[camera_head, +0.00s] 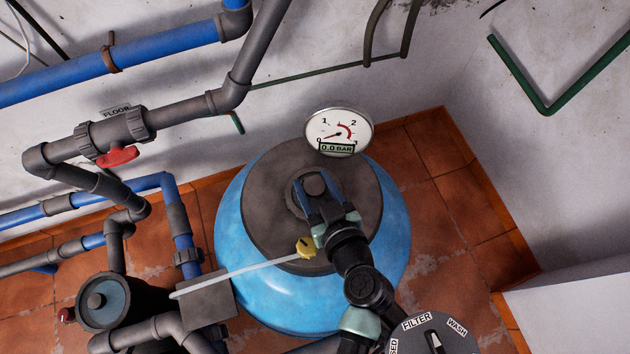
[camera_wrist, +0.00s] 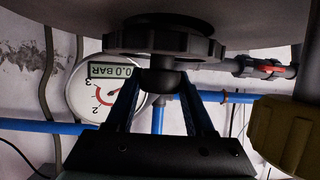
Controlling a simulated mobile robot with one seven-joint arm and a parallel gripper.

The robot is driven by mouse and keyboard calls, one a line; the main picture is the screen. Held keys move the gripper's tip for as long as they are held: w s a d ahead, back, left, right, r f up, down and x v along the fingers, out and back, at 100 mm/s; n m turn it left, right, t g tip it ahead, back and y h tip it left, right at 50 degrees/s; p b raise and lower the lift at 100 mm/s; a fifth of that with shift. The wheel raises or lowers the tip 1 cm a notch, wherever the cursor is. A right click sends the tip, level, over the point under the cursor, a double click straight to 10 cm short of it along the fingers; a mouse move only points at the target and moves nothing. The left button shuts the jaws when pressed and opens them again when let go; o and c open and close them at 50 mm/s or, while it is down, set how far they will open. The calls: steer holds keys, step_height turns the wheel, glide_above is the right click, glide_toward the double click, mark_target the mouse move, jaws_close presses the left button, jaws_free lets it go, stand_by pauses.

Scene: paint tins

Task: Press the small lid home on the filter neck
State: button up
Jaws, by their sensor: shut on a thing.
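The small dark lid (camera_head: 298,201) is round with a raised knob (camera_head: 315,185), above the middle of the filter's grey top (camera_head: 265,190). My gripper (camera_head: 319,192) has its two blue fingers on either side of the knob. In the wrist view my gripper (camera_wrist: 162,88) is shut on the lid's knob (camera_wrist: 163,79), and the lid's lugged rim (camera_wrist: 160,40) shows beyond it. A dark ring, seemingly the neck (camera_wrist: 180,19), lies between lid and filter top. The lid looks roughly level; I cannot tell whether it is fully seated.
A pressure gauge (camera_head: 338,130) reading 0.0 bar stands close behind the filter. A yellow cap (camera_head: 307,247) with a white tube (camera_head: 235,273) is just left of my wrist. A filter/wash dial (camera_head: 432,338) is at front right. Pipes and a red-handled valve (camera_head: 118,157) fill the left.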

steer(key=r+n+y, duration=0.1)
steer(key=n+g+y, duration=0.1)
steer(key=shift+w+a+r+n+y, duration=0.1)
steer(key=shift+w+r+n+y, duration=0.2)
steer(key=shift+w+r+y, duration=0.1)
steer(key=r+n+g+y, duration=0.1)
steer(key=r+n+g+y+p, duration=0.1)
steer(key=r+n, duration=0.1)
steer(key=shift+s+a+r+g+y, duration=0.1)
steer(key=shift+a+r+g+y, duration=0.1)
steer(key=shift+r+g+y, duration=0.15)
steer(key=shift+s+r+n+g+y, duration=0.1)
steer(key=shift+r+n+g+y, duration=0.3)
steer(key=shift+r, duration=0.1)
steer(key=shift+f, duration=0.1)
step_height(320, 180, down, 6)
steer(key=b, duration=0.6)
steer(key=shift+f, duration=0.1)
steer(key=shift+r+p, duration=0.3)
steer(key=shift+r, duration=0.1)
steer(key=shift+f, duration=1.25)
